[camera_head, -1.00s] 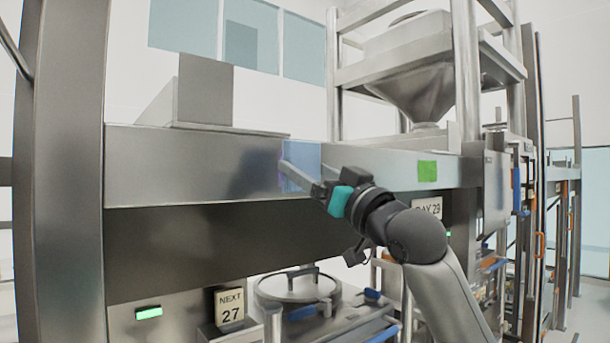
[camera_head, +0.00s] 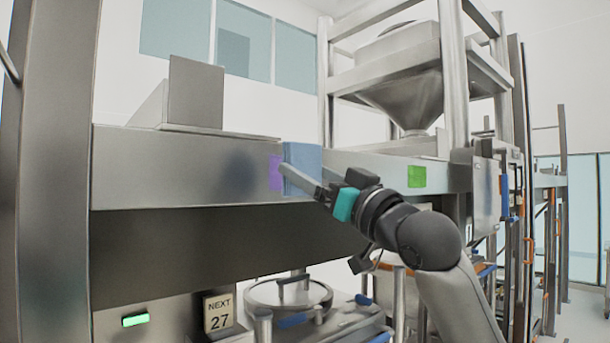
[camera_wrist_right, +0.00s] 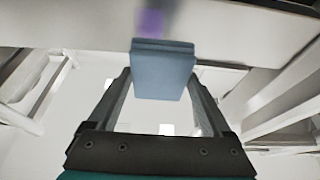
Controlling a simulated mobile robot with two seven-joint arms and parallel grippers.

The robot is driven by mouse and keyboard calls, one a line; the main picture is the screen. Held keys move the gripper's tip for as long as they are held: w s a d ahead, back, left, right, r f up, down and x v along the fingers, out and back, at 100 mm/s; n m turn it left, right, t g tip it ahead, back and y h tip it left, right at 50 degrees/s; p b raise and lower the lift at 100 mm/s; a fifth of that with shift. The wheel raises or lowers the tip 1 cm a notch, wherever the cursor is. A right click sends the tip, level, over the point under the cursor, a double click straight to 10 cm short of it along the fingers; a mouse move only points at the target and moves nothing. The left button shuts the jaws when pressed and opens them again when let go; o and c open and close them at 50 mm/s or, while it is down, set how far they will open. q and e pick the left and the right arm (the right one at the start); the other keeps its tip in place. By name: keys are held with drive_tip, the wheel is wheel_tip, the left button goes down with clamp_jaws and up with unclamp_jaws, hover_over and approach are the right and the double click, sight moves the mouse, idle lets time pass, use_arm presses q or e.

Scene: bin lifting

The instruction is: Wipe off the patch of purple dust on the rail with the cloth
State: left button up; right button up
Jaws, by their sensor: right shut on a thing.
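The rail (camera_head: 180,165) is a wide steel beam across the head view. A purple dust patch (camera_head: 275,173) shows on its front face, just left of the cloth; part may be hidden behind the cloth. In the right wrist view the patch (camera_wrist_right: 151,22) lies beyond the cloth's far edge. The folded blue cloth (camera_head: 306,156) is upright at the rail face; I cannot tell whether it touches. My right gripper (camera_head: 287,176) is shut on the cloth, which also shows between the fingers in the right wrist view (camera_wrist_right: 163,75). My left gripper is not in view.
A green square (camera_head: 416,177) is on the rail to the right. A steel box (camera_head: 196,92) stands on top of the rail at left. A hopper (camera_head: 402,90) stands behind at right. A lidded vessel (camera_head: 288,295) and a "NEXT 27" sign (camera_head: 219,312) are below.

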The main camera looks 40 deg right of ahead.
drive_tip(key=p, duration=0.4)
approach(268, 170)
drive_tip(key=shift+s+r+x, duration=0.1)
drive_tip(key=shift+r+x, duration=0.05)
drive_tip(key=shift+x, duration=0.6)
drive_tip(key=shift+s+r+x, duration=0.1)
drive_tip(key=shift+r+x, duration=0.05)
drive_tip(key=shift+x, duration=0.6)
drive_tip(key=shift+r+x, duration=0.2)
drive_tip(key=shift+x, duration=0.55)
drive_tip(key=shift+w+p, duration=0.65)
drive_tip(key=shift+w, duration=0.4)
drive_tip(key=d, duration=0.4)
drive_tip(key=shift+w, duration=0.1)
drive_tip(key=shift+a, duration=2)
drive_tip(key=shift+f, duration=0.1)
